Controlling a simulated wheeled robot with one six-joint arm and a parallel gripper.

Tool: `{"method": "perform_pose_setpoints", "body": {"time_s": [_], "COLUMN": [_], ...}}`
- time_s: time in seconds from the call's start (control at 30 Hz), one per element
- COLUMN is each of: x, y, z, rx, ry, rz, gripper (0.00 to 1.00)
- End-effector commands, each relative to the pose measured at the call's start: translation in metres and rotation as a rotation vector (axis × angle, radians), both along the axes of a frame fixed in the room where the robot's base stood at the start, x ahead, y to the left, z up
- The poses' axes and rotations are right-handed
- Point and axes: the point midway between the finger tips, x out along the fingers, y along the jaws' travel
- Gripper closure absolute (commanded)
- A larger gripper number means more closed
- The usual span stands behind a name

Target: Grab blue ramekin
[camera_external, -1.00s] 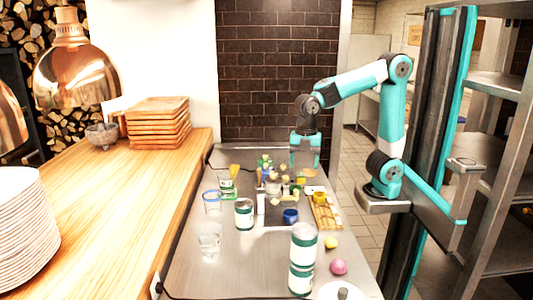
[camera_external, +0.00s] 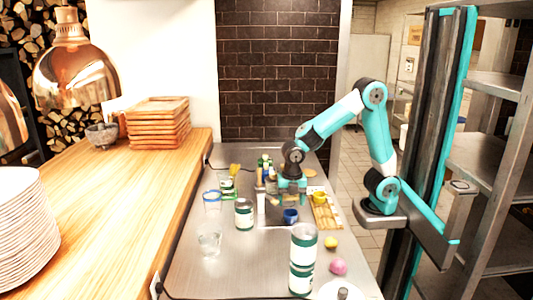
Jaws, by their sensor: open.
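The blue ramekin (camera_external: 290,216) stands upright on the steel counter, in the middle of the cluttered area. My gripper (camera_external: 291,200) is open and points down just above and behind the ramekin. Its fingertips are small in this view, and I cannot tell whether they reach the ramekin's rim. My gripper hides part of the small items behind it.
A yellow cup (camera_external: 319,198) on a wooden board (camera_external: 327,214) is close on the right. A green-and-white can (camera_external: 244,214) stands to the left. Stacked cans (camera_external: 302,260), a yellow ball (camera_external: 331,242) and a pink ball (camera_external: 338,267) are in front.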

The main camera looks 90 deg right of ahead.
Motion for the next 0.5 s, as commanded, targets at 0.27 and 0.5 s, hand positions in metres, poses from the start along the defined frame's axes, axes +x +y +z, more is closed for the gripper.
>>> {"method": "perform_pose_setpoints", "body": {"time_s": [0.27, 0.5], "x": [-0.001, 0.000], "y": [0.000, 0.000], "z": [-0.036, -0.060], "rx": [0.000, 0.000], "ry": [0.004, 0.000], "rz": [0.000, 0.000], "gripper": [0.31, 0.31]}}
